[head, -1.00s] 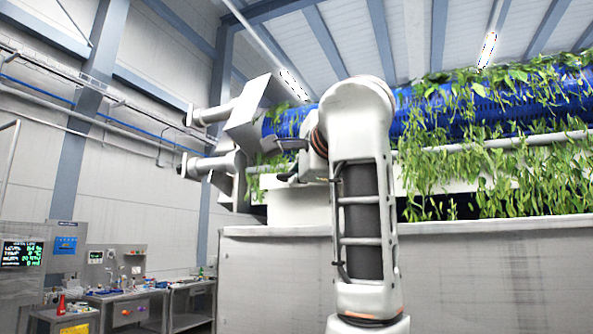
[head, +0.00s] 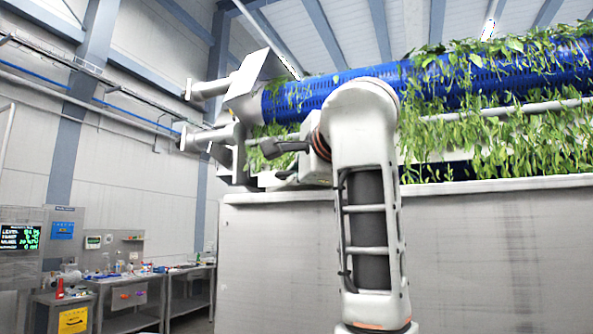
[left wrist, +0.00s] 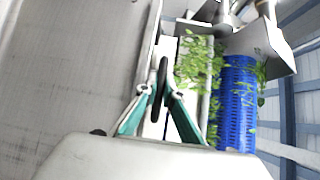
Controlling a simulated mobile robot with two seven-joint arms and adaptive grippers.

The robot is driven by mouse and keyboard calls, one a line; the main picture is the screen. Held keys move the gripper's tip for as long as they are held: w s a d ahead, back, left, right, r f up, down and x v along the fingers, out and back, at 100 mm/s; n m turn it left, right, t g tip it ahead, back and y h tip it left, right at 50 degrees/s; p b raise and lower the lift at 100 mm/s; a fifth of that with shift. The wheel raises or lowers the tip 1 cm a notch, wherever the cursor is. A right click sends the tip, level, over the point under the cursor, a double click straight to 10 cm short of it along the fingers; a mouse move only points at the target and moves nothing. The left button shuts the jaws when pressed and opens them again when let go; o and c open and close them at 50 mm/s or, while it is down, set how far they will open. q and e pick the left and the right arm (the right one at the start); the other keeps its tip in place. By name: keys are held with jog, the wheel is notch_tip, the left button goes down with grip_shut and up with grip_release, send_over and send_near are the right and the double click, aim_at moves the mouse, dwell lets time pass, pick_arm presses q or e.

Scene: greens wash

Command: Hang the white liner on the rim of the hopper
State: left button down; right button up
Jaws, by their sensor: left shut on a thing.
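My left gripper (left wrist: 163,78) shows in the left wrist view with its two teal fingers converging and the dark pads close together. In the head view the left gripper (head: 287,158) points left, in front of the drum's end and above the steel tank's rim. A narrow white strip (left wrist: 169,52) lies right beside the fingertips in the wrist view; it looks like the white liner, but most of it is hidden or too thin to make out. The grey steel tank (head: 480,255), seemingly the hopper, fills the right of the head view. My right gripper is not in view.
A blue perforated drum (head: 440,80) draped with greens lies above the tank. Grey brackets (head: 245,90) stand at its left end, close to my gripper. Workbenches (head: 125,290) with small items stand far left.

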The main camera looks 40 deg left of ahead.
pick_arm(q)
jog(key=shift+f+b, duration=0.9)
jog(key=shift+f, duration=0.85)
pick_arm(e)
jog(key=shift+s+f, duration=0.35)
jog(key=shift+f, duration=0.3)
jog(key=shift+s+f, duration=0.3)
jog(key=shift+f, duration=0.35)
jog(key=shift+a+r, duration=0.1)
